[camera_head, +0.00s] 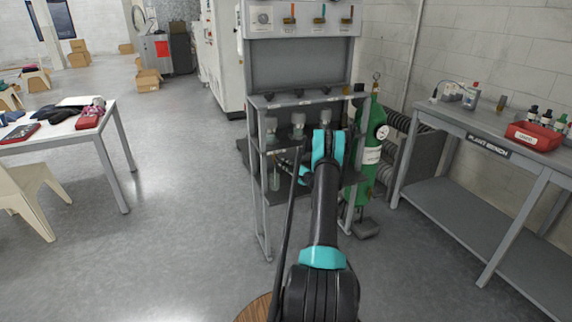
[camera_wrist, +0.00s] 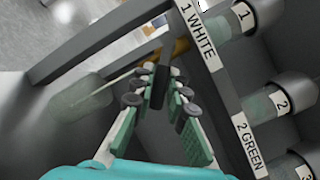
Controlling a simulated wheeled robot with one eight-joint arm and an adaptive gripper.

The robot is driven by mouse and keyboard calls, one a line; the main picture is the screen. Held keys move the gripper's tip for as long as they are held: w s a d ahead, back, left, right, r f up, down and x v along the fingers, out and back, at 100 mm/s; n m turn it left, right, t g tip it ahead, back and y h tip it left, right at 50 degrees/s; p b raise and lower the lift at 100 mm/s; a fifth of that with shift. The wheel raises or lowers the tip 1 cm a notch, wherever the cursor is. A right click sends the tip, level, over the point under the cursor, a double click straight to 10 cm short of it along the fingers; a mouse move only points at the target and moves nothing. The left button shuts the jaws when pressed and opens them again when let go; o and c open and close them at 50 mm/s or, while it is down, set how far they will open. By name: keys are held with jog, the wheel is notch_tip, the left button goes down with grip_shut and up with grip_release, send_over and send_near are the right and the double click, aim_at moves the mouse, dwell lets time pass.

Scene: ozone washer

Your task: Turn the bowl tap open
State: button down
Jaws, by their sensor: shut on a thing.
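My gripper (camera_wrist: 158,92) has its green-padded fingers closed around a dark upright piece (camera_wrist: 157,86), which looks like the handle of the bowl tap. A brass-coloured part (camera_wrist: 180,48) shows just beyond it. A pale, clear vessel (camera_wrist: 78,112) with a thin tube lies to the left of the fingers. In the head view my gripper (camera_head: 299,172) is at the shelves of the grey stand (camera_head: 292,72). My own wrist hides much of the contact there, and the tap itself cannot be made out.
A grey rail labelled "1 WHITE" (camera_wrist: 200,28) and "2 GREEN" with numbered vessels (camera_wrist: 270,103) runs close right of my gripper. A green cylinder (camera_head: 369,160) stands right of the stand. A bench (camera_head: 460,122) is further right. Open floor lies left.

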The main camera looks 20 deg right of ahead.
jog(key=shift+s+a+f+m+t+h, duration=0.1)
jog(key=shift+a+f+m+t+h, duration=0.4)
jog(key=shift+m, duration=1.6)
jog(key=shift+a+f+m+t+h, duration=0.1)
jog(key=shift+a+m+t+h, duration=0.75)
jog(key=shift+m, duration=1.25)
jog(key=shift+s+a+f+m+t+h, duration=0.1)
jog(key=shift+a+f+m+t+h, duration=0.2)
jog(key=shift+m+t, duration=1.25)
jog(key=shift+a+r+m+g, duration=0.1)
jog(key=shift+m+g, duration=0.4)
jog(key=shift+m, duration=0.25)
jog(key=c, duration=1.8)
grip_release()
jog(key=shift+o, duration=0.2)
